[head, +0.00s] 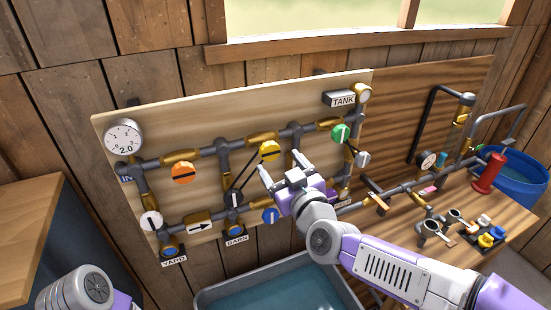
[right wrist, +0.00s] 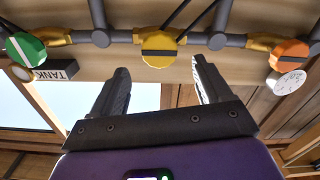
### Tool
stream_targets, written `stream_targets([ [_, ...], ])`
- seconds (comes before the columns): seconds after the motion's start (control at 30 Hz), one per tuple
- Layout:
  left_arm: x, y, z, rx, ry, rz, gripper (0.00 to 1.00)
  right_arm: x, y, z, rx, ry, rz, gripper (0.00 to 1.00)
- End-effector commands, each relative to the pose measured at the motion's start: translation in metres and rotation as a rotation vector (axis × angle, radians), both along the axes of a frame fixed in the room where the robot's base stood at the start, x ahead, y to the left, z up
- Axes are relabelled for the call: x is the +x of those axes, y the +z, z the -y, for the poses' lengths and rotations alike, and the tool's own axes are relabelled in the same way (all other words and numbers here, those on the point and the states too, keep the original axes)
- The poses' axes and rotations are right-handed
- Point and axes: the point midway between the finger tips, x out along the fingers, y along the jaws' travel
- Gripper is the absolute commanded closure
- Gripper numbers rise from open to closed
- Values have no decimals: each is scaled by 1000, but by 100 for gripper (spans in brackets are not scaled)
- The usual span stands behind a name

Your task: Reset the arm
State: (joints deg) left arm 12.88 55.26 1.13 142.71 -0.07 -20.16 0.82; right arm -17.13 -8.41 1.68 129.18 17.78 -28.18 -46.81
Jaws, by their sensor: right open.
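My right gripper (head: 281,166) is in front of the pipe board, below and slightly right of the yellow round valve (head: 269,150). In the right wrist view my right gripper (right wrist: 160,68) has its two dark fingers spread apart, with nothing between them. The yellow valve (right wrist: 159,49) shows beyond the fingertips, apart from them, between the green valve (right wrist: 26,49) and the orange valve (right wrist: 289,53). Part of my left arm shows at the bottom left of the head view; its gripper is not in view.
The pipe board (head: 180,110) carries a gauge (head: 123,137), several valves and YARD, BARN and TANK labels. A water basin (head: 280,292) lies below. On the right, a wooden bench (head: 459,188) holds pipe fittings and a red cylinder (head: 488,173); a blue barrel (head: 518,180) stands beyond.

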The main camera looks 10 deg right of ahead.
Motion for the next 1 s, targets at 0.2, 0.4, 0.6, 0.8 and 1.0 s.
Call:
stream_targets([
  [0.2, 0, 0, 0, 0, 0, 0, 55, -7, 0, 2, -1, -1, -1, 22],
  [0.4, 0, 0, 0, 0, 0, 0, 55, -7, 0, 2, 0, -1, -1, 22],
  [0.6, 0, -1, 0, 0, 0, 0, 55, -4, -9, 1, 0, 1, -19, 22],
  [0.8, 0, -8, 0, 0, 0, 0, 55, 18, -104, -6, 21, 10, -219, 22],
  [1.0, 0, -17, 0, 0, 0, 0, 55, 19, -242, -8, 84, 4, -519, 22],
])
